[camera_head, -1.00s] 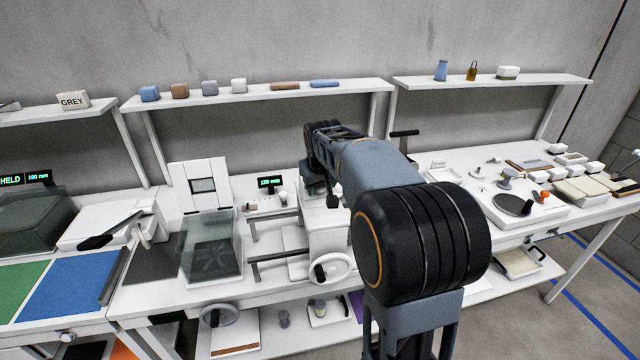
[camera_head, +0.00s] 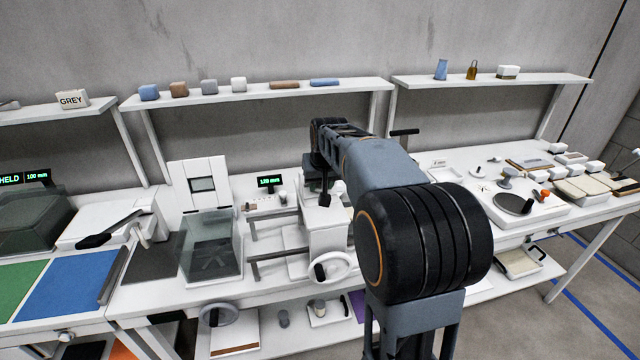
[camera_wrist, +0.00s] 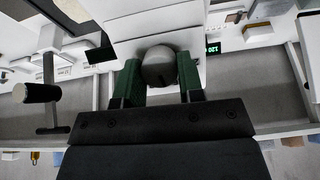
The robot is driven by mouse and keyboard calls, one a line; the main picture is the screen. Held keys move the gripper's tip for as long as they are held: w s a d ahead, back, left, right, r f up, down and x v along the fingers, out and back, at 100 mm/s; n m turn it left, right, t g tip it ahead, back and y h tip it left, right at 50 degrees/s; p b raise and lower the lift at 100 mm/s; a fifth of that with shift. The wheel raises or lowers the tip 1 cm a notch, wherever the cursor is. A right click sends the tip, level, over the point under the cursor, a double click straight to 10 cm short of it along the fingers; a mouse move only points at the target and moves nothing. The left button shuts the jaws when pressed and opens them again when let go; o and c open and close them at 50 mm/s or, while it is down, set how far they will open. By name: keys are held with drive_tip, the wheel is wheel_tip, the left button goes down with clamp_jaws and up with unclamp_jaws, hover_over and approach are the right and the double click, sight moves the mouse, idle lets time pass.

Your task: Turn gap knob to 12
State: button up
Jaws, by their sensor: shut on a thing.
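A round grey knob (camera_wrist: 158,66) sits between the green-padded fingers of my gripper (camera_wrist: 159,78) in the wrist view, with a pad at each side. My gripper is shut on it, above a white machine. In the head view my gripper (camera_head: 324,196) is small, dark and pointed down at the top of the white machine (camera_head: 327,238). The knob's grip and any scale marks on it are hidden or too small to read. A small green-lit display (camera_head: 269,181) stands left of the machine and seems to read 120 mm; it also shows in the wrist view (camera_wrist: 213,48).
A white handwheel (camera_head: 330,267) is on the machine's front. A clear box (camera_head: 211,245) stands to its left. A shelf (camera_head: 260,96) with small blocks runs behind. A black-handled lever (camera_wrist: 40,93) shows in the wrist view. The right bench holds several small items.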

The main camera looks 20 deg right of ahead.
drive_tip(key=m, duration=0.3)
drive_tip(key=m+t+y+b, duration=0.1)
drive_tip(key=m, duration=0.2)
drive_tip(key=shift+d+y, duration=0.15)
drive_tip(key=shift+y, duration=0.15)
drive_tip(key=shift+m, duration=0.3)
drive_tip(key=o, duration=0.9)
drive_tip(key=b+v, duration=0.1)
drive_tip(key=v, duration=1.3)
drive_tip(key=shift+f, duration=0.1)
